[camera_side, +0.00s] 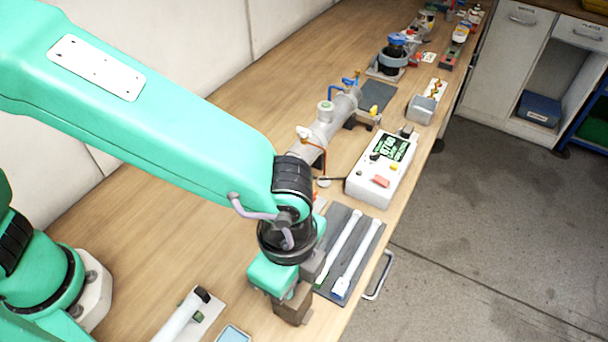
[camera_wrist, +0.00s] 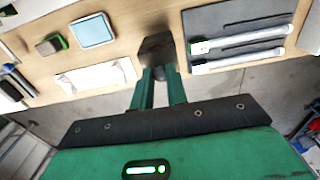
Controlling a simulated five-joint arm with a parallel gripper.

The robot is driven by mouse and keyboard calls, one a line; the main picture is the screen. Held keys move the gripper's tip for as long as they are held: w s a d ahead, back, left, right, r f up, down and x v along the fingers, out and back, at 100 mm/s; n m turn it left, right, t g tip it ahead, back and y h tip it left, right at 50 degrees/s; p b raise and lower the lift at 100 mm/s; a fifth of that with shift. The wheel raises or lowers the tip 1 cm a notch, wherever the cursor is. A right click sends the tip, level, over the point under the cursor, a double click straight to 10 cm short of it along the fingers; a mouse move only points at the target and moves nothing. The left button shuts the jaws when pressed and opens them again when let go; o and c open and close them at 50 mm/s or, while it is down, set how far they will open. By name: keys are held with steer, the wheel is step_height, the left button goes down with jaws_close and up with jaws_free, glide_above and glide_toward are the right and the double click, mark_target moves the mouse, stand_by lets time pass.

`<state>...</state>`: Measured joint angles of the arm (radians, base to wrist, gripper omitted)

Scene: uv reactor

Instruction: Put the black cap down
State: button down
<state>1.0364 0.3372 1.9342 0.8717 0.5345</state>
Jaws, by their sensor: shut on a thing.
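My gripper (camera_wrist: 159,86) points at the work in the wrist view, its two green fingers close together. A small dark piece (camera_wrist: 160,72), which looks like the black cap, shows between the fingertips. A dark brown block (camera_wrist: 156,46) lies directly beyond them near the table edge. Whether the cap touches this block cannot be told. In the side view my gripper (camera_side: 274,276) is low over the table's front edge, beside the brown block (camera_side: 293,304). The cap and fingertips are hidden there.
Beside the block, a dark mat (camera_side: 327,273) holds two white tubes (camera_side: 343,245). A pale blue tray (camera_side: 233,334) and a white tube with a black end (camera_side: 182,317) lie to the left. A white control box (camera_side: 381,170) and a grey reactor pipe (camera_side: 329,122) stand farther back.

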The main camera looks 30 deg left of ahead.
steer(key=shift+f, duration=0.45)
steer(key=c, duration=1.4)
jaws_free()
step_height(320, 180, up, 12)
steer(key=shift+r, duration=0.15)
